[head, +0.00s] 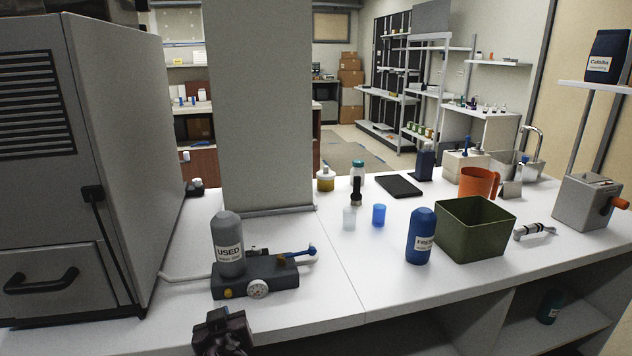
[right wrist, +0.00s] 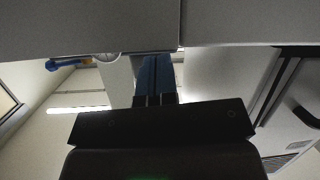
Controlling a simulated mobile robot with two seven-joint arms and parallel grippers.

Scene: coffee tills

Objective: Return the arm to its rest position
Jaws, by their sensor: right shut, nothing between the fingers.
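My right gripper (right wrist: 155,80) shows in the right wrist view, with its blue fingers together and nothing between them. It is close to the front edge of the white counter (right wrist: 90,25), which fills the top of that upside-down view. In the head view a dark part of my own arm shows at the bottom edge, in front of the counter, below the grey device with a dial; its fingers cannot be made out there. My left gripper is not in view.
The device (head: 255,278) and the grey USED canister (head: 228,245) stand near the counter's front edge. A blue canister (head: 420,238) and a green bin (head: 474,232) stand to the right. A grey cabinet (head: 120,160) bounds the left. Bare counter (head: 340,290) lies between.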

